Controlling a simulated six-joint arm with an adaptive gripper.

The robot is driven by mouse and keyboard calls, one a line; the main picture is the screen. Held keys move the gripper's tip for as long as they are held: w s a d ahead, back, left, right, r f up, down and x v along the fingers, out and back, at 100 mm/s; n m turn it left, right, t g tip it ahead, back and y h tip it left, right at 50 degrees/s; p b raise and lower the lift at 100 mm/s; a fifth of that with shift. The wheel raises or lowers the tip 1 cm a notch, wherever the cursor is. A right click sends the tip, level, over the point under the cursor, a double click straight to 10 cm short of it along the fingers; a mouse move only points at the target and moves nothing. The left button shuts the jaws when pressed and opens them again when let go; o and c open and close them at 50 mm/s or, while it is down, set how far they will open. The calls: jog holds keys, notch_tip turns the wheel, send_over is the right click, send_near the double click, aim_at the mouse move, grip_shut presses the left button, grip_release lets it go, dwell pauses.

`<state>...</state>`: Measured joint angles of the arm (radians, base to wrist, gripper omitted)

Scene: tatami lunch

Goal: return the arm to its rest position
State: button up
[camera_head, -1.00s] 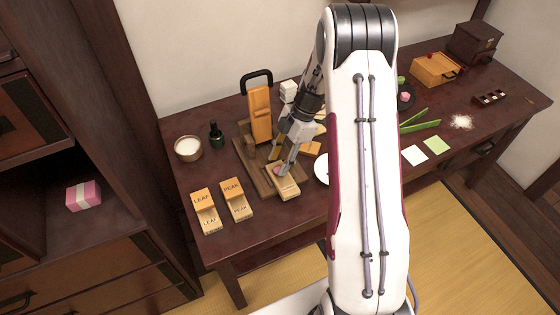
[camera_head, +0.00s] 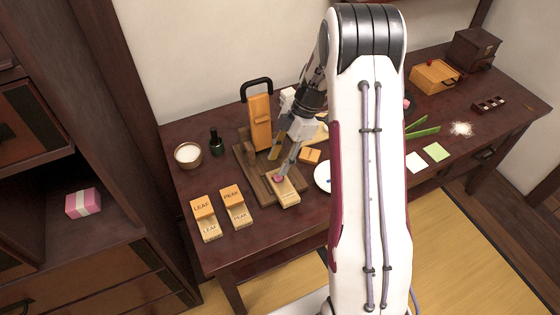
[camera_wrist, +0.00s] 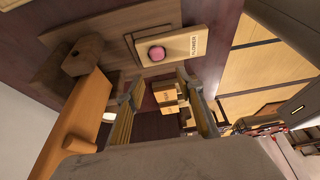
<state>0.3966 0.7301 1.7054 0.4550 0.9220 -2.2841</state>
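My gripper (camera_head: 282,158) is above the wooden board (camera_head: 248,166), close to a small block with a round pink piece (camera_head: 279,178) on it. In the wrist view the two fingers of my gripper (camera_wrist: 156,88) stand apart with nothing between them. There the pink piece (camera_wrist: 157,53) rests on the block labelled FLOWER (camera_wrist: 184,44), beyond the fingertips and apart from them. My white arm reaches over the table from the front and hides part of its middle.
A tall orange wooden tool (camera_head: 260,121) with a dark handle stands behind the gripper. LEAF (camera_head: 202,207) and PEAK (camera_head: 231,195) blocks lie left. A white plate (camera_head: 321,176) sits right of the board, partly behind my arm.

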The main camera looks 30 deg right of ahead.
jog(key=shift+r, duration=1.05)
